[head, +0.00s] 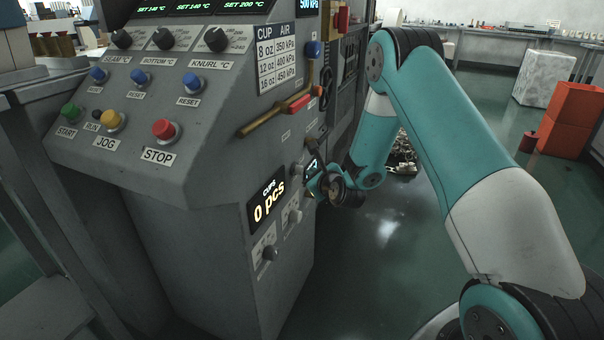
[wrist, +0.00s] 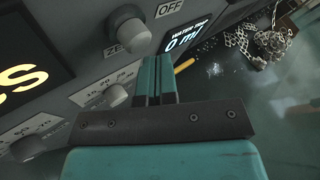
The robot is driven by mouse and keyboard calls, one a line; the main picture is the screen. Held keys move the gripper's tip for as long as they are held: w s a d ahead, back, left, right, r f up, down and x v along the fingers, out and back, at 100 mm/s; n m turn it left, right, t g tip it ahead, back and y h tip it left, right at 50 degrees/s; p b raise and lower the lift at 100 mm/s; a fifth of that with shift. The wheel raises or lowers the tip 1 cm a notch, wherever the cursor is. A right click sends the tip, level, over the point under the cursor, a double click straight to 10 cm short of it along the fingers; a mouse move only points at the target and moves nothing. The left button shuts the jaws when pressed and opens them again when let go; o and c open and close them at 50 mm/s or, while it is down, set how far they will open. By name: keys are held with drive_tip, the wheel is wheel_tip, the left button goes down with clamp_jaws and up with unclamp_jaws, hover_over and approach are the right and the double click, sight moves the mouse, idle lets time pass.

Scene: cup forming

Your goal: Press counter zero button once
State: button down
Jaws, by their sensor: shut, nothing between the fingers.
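The cup counter display (head: 268,203) reads "0 pcs" on the grey machine's side; its yellow letters (wrist: 20,82) fill the left edge of the wrist view. A round grey button (wrist: 130,36) beside a partly hidden label starting "ZE" sits at the top of the wrist view. My gripper (wrist: 156,62) has its teal fingers together with nothing between them. Its tips appear just below and to the right of that button; I cannot tell whether they touch it. In the head view my gripper (head: 316,183) is close to the panel, right of the counter display, and partly hides the controls there.
A grey knob with a number scale (wrist: 117,95) lies left of my fingers. Red STOP (head: 164,129) and other buttons are on the sloped panel.

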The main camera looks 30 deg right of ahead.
drive_tip(key=shift+s+d, duration=0.2)
drive_tip(key=shift+s, duration=0.05)
drive_tip(key=s+d+b, duration=0.1)
drive_tip(key=s+b, duration=0.1)
drive_tip(key=s+d+b, duration=0.2)
drive_tip(key=b, duration=0.1)
idle(0.5)
idle(0.7)
